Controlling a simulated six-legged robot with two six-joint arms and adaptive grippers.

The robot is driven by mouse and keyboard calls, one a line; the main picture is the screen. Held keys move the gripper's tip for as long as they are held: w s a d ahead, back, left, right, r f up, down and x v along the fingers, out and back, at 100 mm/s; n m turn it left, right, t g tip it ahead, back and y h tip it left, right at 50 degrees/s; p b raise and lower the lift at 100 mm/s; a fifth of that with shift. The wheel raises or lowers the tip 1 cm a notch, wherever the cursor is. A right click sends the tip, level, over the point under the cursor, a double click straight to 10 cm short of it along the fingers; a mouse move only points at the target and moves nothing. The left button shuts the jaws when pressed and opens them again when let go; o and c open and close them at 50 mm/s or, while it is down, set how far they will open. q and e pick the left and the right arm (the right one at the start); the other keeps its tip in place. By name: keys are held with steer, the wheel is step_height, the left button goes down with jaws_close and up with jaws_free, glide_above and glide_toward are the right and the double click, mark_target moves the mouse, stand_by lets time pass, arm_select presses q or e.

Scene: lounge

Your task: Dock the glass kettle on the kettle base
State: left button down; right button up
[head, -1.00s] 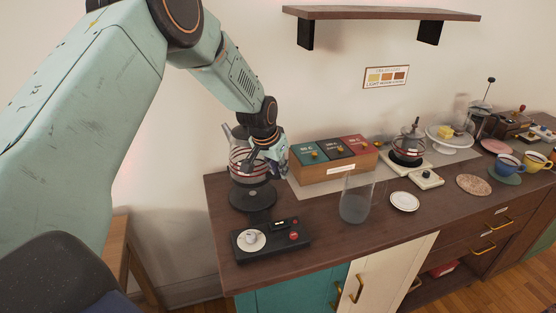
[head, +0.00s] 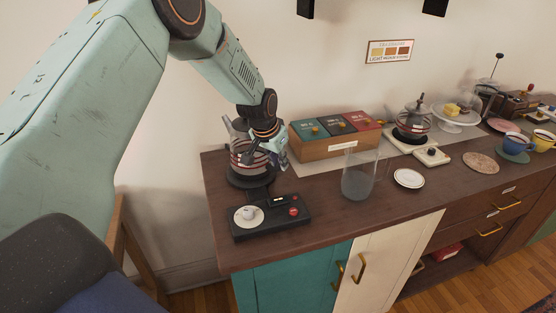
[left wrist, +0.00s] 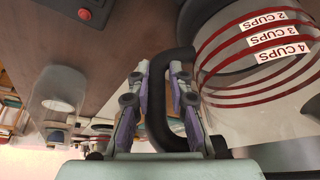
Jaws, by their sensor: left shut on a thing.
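The glass kettle (head: 240,151), clear with red lines and a spout at its upper left, is upright over the black round kettle base (head: 236,183) at the left of the counter. Its bottom overlaps the base; I cannot tell whether it is fully seated. My left gripper (head: 276,150) is at the kettle's right side, shut on its black handle. In the left wrist view the fingers (left wrist: 161,80) close around the handle (left wrist: 157,115), beside the glass (left wrist: 262,110) with its red cup marks. My right gripper is not in view.
A black control unit (head: 262,222) with a dial and red button stands in front of the base. A clear glass vessel (head: 359,178) and a wooden box (head: 325,147) with coloured compartments stand to the right. A smaller glass pot (head: 414,120) stands farther right.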

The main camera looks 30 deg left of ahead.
arm_select(q)
steer(key=shift+s+a+r, duration=0.1)
steer(key=shift+s+r, duration=0.05)
steer(key=shift+r, duration=0.2)
steer(key=shift+f, duration=0.15)
steer(key=shift+p, duration=0.3)
stand_by(0.4)
stand_by(0.5)
stand_by(0.5)
